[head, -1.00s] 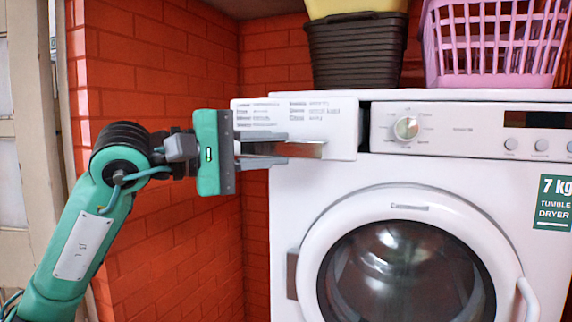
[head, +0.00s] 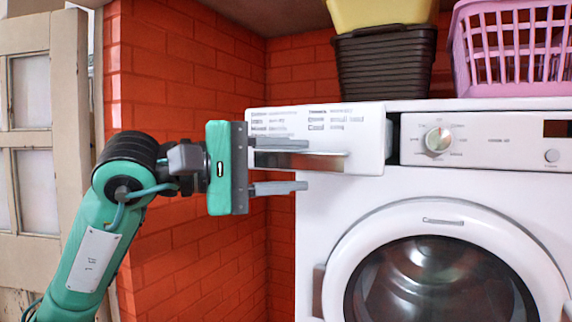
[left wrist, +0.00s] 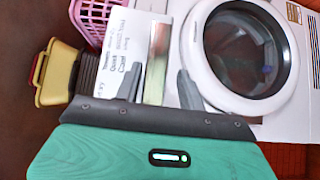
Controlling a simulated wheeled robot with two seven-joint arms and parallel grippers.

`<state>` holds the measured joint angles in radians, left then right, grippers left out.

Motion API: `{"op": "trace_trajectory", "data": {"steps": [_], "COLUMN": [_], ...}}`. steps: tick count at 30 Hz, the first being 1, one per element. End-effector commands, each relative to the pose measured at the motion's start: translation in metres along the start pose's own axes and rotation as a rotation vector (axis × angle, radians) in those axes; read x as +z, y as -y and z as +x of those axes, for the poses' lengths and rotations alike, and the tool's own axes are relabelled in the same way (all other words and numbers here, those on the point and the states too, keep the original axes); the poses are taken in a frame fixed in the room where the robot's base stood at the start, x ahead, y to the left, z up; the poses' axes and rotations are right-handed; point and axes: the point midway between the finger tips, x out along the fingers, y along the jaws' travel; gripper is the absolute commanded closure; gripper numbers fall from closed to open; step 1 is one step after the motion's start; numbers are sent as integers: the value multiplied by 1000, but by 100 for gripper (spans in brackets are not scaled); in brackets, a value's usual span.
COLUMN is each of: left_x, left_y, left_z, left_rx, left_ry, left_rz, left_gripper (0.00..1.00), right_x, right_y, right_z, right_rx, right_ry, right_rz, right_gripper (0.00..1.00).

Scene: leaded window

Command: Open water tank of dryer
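The dryer (head: 340,230) is white, with a round door and a "7 kg tumble dryer" label in the earlier view. Its white water tank drawer (head: 362,130), at the top left, stands out from the dryer front, with a dark gap at its right side. A shiny metallic handle recess (head: 300,161) runs along its lower front. My left gripper (head: 305,165) is open, one finger above and one below the handle recess. The left wrist view shows the recess (left wrist: 157,80) between the two spread fingers. I see no finger closed on it. My right gripper is out of view.
A dark basket (head: 387,65) with a yellow one (head: 380,14) above it and a pink basket (head: 515,50) stand on top of the dryer. A red brick wall (head: 170,75) is behind my left arm. A pale paneled door (head: 35,130) is at far left.

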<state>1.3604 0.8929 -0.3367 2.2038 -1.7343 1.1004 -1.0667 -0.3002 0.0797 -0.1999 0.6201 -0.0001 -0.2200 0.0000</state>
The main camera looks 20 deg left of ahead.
Motion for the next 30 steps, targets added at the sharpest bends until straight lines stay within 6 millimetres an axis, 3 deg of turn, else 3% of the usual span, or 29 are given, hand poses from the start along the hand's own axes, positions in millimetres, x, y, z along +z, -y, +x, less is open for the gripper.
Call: {"op": "trace_trajectory", "data": {"steps": [7, 21, 30], "left_x": [-1, -2, -2], "left_y": [0, 4, 1], "left_z": [-14, -112, -136], "left_rx": [5, 2, -1], "left_ry": [-4, -3, 0], "left_rz": [2, 0, 0], "left_gripper": [60, 60, 60], "right_x": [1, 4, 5], "right_y": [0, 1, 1], "right_z": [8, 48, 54], "right_rx": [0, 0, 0], "right_ry": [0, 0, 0], "right_rz": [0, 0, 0], "right_gripper": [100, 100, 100]}}
